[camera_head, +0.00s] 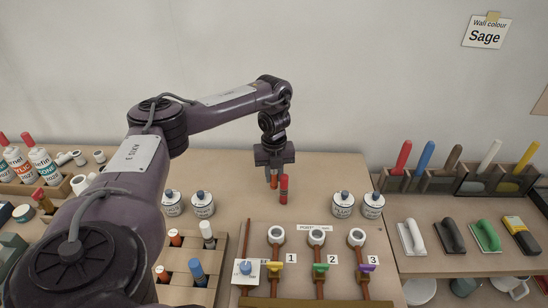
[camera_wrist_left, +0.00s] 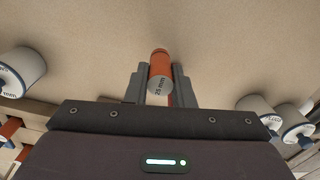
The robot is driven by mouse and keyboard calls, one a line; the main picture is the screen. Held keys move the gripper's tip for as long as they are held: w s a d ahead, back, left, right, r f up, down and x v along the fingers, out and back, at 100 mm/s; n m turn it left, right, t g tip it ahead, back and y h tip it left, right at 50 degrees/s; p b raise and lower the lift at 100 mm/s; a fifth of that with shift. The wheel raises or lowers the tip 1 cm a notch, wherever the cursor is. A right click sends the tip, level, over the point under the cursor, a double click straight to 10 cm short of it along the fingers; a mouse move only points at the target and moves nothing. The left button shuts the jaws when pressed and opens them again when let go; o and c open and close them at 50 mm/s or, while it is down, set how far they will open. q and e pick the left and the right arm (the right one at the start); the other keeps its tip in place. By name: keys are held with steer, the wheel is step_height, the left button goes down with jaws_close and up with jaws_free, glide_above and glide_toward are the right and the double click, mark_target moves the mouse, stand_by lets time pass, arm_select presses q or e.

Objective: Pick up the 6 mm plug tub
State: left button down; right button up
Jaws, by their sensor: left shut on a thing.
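In the head view a red cylinder (camera_head: 284,188) shows just below the jaws. White tubs with dark lids stand in pairs, on the left (camera_head: 203,204) and on the right (camera_head: 343,204); their labels are too small to read. I cannot tell which thing is the 6 mm plug tub. My right gripper is not in view.
A board with valves numbered 1, 2 and 3 (camera_head: 319,266) is in front. A wooden rack (camera_head: 222,243) holds coloured cylinders. Trowels (camera_head: 449,236) and a rack of coloured handles (camera_head: 468,180) are at the right. Bottles (camera_head: 40,162) stand at the far left.

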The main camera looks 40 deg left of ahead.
mark_target(274, 188)
arm_select(q)
steer(key=shift+f, duration=1.6)
steer(key=shift+f, duration=0.15)
steer(key=c, duration=1.3)
jaws_free()
steer(key=shift+o, duration=0.2)
